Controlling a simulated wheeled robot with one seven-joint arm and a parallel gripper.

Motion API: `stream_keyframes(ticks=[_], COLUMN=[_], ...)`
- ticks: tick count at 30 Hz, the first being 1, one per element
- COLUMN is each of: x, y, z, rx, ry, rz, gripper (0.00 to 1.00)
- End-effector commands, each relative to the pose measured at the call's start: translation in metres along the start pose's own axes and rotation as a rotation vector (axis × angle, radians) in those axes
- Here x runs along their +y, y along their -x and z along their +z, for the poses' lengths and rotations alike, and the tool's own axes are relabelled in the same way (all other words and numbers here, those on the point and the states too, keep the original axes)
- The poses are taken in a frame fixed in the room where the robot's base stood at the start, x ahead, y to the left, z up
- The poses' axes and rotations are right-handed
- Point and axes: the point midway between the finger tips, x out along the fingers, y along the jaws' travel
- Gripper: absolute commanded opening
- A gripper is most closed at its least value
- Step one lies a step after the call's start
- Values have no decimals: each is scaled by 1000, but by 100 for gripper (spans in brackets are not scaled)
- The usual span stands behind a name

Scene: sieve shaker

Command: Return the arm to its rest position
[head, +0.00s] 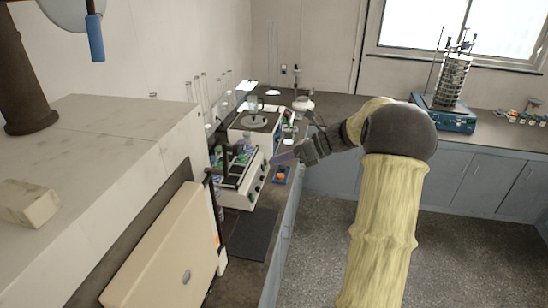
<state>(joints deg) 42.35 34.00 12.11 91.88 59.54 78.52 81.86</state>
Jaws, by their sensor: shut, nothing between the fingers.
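My arm rises from the bottom right in a pale yellow sleeve, bends at a dark elbow, and reaches left over the counter. My gripper (284,157) is at its far end, small and dark, above the counter's front edge. It is shut and empty. It is close to the white instruments in the picture, but I cannot tell the exact gap. The sieve shaker (452,82), a metal sieve stack on a blue base (444,119), stands on the back right counter, well apart from my gripper.
A white instrument with a rack (240,180) and another with a round plate (256,122) stand on the left counter. A small blue tray with an orange item (281,175) lies below my gripper. A dark mat (250,234) lies nearer. The floor (325,255) between the counters is open.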

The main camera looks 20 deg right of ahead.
Motion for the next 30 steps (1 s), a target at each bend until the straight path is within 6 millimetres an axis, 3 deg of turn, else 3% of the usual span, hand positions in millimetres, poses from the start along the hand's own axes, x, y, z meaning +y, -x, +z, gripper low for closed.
stream_keyframes(ticks=[7,11,14,18,24,30], x=[3,13,29,58,96,125], y=[-8,-32,-62,-94,-112,-117], z=[-3,-28,-66,-131,-212,-273], rx=[19,123,285,558,882,1084], ry=[17,120,299,665,1265,1901], rz=[4,-4,2,64,270,577], gripper=[0,0,0,0,0,0])
